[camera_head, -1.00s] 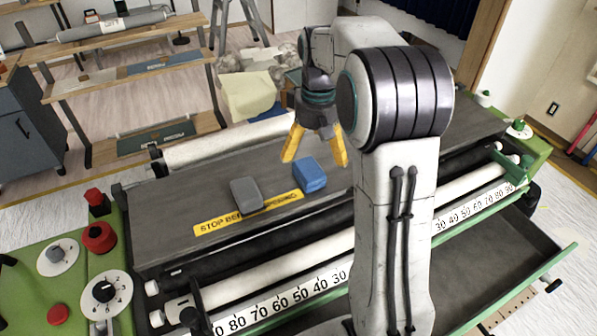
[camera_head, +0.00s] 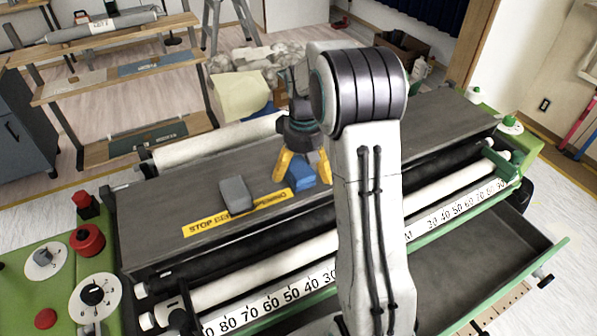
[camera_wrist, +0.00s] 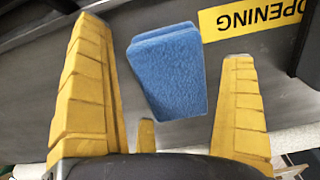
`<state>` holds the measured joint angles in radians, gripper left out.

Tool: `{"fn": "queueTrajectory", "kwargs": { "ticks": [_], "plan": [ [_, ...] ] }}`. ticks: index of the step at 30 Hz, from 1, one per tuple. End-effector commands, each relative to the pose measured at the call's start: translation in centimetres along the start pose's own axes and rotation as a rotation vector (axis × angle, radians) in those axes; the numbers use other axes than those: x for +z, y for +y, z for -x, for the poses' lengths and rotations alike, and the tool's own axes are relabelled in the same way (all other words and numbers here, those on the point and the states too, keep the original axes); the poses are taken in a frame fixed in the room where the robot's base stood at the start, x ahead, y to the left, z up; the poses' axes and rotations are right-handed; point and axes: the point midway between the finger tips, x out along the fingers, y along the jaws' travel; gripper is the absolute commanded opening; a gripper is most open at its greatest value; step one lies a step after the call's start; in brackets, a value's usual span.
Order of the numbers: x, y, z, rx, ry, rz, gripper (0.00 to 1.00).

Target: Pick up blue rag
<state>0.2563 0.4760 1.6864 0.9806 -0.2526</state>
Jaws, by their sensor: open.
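The blue rag (camera_head: 301,172) is a folded, fuzzy block on the grey top of the pasting machine (camera_head: 400,118). In the wrist view the blue rag (camera_wrist: 168,72) lies in the space between the yellow fingers, nearer the picture's top than the wrist. My gripper (camera_head: 302,172) is open, pointing down around the rag. In the wrist view my gripper (camera_wrist: 165,90) shows a finger on each side, with gaps to the rag. Part of the rag is hidden by the fingers in the head view.
A grey block (camera_head: 236,195) lies left of the rag. A yellow warning label (camera_head: 232,214) is on the machine top beside them. Rollers, a numbered scale (camera_head: 270,305) and an open drawer (camera_head: 478,262) are at the front. A red button (camera_head: 87,240) is at left.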

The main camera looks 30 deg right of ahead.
Motion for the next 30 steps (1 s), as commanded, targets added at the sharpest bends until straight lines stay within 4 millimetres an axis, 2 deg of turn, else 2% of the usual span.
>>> {"fn": "queueTrajectory", "kwargs": {
  "ticks": [9, 27, 30],
  "plan": [
    [-0.03, -0.01, -0.26, 0.000, 0.002, 0.000, 0.99],
    [-0.03, -0.01, -0.23, 0.000, 0.002, 0.000, 0.45],
    [-0.03, -0.01, -0.22, 0.000, 0.002, 0.000, 0.44]
  ]
}}
